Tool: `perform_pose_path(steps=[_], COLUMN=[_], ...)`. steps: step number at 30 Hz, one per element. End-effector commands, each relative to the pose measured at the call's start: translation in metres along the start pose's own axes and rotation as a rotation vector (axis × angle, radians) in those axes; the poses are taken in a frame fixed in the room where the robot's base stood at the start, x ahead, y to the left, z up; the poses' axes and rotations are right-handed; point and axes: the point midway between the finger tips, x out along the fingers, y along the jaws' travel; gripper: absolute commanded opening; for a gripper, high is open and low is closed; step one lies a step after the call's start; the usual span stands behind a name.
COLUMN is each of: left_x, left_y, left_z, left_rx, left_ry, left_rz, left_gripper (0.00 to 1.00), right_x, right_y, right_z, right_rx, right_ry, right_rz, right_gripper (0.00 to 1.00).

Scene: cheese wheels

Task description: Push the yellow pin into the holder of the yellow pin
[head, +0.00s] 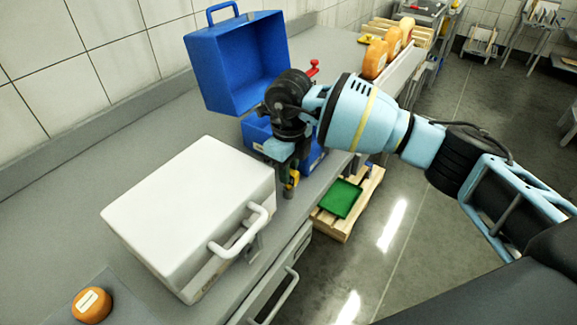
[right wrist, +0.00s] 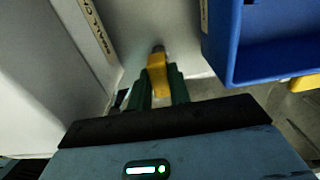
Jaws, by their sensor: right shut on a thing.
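The yellow pin (right wrist: 158,76) is between the green fingers of my right gripper (right wrist: 160,88) in the right wrist view, with its darker tip pointing away from the gripper. In the head view the right gripper (head: 289,182) points down between the white box and the open blue box, near the front edge of the counter. A small bit of the yellow pin (head: 294,179) shows there. My right gripper is shut on the pin. I cannot make out the pin's holder; whether the tip touches anything is unclear. My left gripper is not in view.
The white box (head: 185,205) stands left of the gripper. The blue box (head: 315,158), its lid (head: 225,65) raised, stands behind it. An orange cheese wheel (head: 91,305) lies at front left; others (head: 375,60) stand far right. A green tray (head: 340,198) sits on a floor pallet.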

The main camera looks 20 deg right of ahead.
Motion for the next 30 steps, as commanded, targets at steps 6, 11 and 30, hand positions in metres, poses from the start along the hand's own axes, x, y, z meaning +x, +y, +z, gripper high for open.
perform_pose_path(steps=[6,11,30], left_x=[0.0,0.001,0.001], left_y=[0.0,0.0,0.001], left_z=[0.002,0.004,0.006], left_rx=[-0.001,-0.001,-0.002], left_ry=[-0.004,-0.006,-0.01], left_rz=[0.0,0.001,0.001], left_gripper=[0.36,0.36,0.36], right_x=[0.005,0.009,0.014], right_y=[0.0,0.0,0.0], right_z=[0.0,0.0,0.0], right_rx=[0.0,0.0,0.0], right_ry=[0.0,0.0,-0.001], right_rz=[0.0,0.001,0.0], right_gripper=[0.0,0.0,0.45])
